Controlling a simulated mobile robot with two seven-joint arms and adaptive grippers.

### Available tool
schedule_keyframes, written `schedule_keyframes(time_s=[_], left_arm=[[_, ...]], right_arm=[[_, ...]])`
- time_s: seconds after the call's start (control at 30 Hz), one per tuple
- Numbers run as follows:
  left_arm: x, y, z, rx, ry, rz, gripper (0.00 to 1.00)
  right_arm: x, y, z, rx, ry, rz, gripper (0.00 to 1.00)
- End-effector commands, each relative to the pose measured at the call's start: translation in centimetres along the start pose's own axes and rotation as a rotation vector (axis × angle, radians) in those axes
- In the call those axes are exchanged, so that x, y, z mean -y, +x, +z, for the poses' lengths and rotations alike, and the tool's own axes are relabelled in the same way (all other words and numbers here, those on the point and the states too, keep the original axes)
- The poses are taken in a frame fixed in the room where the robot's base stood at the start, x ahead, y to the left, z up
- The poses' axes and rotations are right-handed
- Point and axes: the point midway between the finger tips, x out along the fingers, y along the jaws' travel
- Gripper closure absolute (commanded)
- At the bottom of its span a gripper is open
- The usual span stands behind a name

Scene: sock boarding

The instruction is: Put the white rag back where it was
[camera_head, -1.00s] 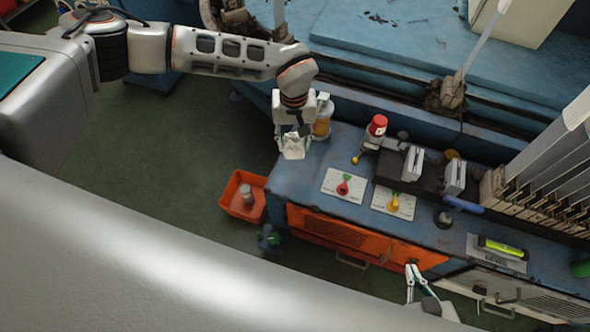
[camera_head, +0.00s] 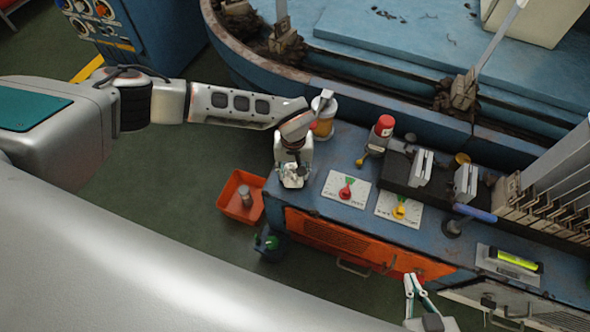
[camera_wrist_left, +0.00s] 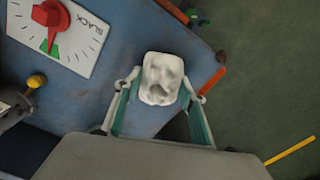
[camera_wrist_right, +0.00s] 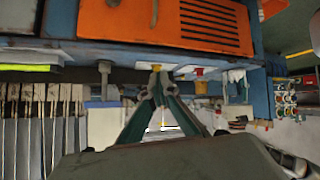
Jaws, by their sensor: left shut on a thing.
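The white rag (camera_wrist_left: 162,78) is a crumpled pale cloth between the fingers of my left gripper (camera_head: 293,178). The gripper is shut on it. It also shows in the head view (camera_head: 292,171), small, at the left end of the blue bench (camera_head: 312,203). In the left wrist view the bench top lies behind the rag; I cannot tell whether the rag touches it. My right gripper (camera_wrist_right: 157,78) is empty, its fingertips together, in front of the bench's drawer side. It also shows at the bottom of the head view (camera_head: 413,279).
Two dial plates (camera_head: 346,189) (camera_head: 399,209) lie right of the left gripper. A red-capped bottle (camera_head: 383,132) and an amber jar (camera_head: 322,122) stand behind. An orange bin (camera_head: 235,207) is on the floor left of the bench. A spirit level (camera_head: 512,261) lies at the right.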

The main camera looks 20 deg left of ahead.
Motion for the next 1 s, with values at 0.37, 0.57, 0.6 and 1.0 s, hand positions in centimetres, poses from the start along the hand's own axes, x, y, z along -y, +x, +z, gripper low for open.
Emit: schedule_keyframes(time_s=[0.37, 0.57, 0.6, 1.0], left_arm=[[-0.1, 0.2, -0.2, -0.004, -0.001, 0.002, 0.83], [-0.1, 0.2, -0.2, -0.004, -0.001, 0.002, 0.43], [-0.1, 0.1, -0.2, -0.004, -0.001, 0.002, 0.43], [-0.2, -2.4, -0.5, -0.011, -0.001, 0.005, 0.43]], right_arm=[[-0.5, 0.4, -1.1, -0.022, -0.003, 0.007, 1.0], [-0.5, 0.4, -1.1, -0.023, -0.003, 0.008, 1.0], [-0.5, 0.4, -1.1, -0.023, -0.003, 0.008, 1.0], [-0.7, -0.2, -1.4, -0.023, -0.004, 0.011, 1.0]])
